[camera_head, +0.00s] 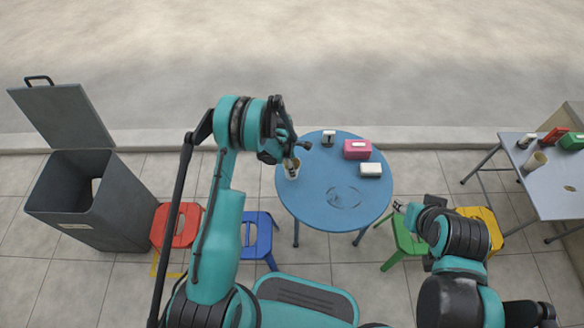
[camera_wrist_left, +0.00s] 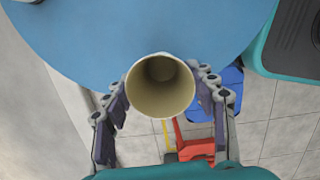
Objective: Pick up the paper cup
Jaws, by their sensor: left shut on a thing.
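The paper cup (camera_head: 292,170) is at the left edge of the round blue table (camera_head: 335,200) in the head view. In the left wrist view the cup (camera_wrist_left: 160,88) shows its open, empty-looking mouth toward the camera. My left gripper (camera_head: 289,158) is at the cup, with a finger on each side of it, and is shut on it. The left gripper (camera_wrist_left: 163,100) also shows in the left wrist view. Whether the cup's base touches the table cannot be told. My right gripper (camera_head: 398,206) is right of the table, small in view, and its jaw opening is unclear.
A pink box (camera_head: 357,149), a white box (camera_head: 371,170) and a small dispenser (camera_head: 328,138) stand on the table's far side. Red (camera_head: 176,228), blue (camera_head: 258,235), green (camera_head: 402,240) and yellow (camera_head: 486,222) stools stand around. An open grey bin (camera_head: 90,200) is at left, a side table (camera_head: 550,185) at right.

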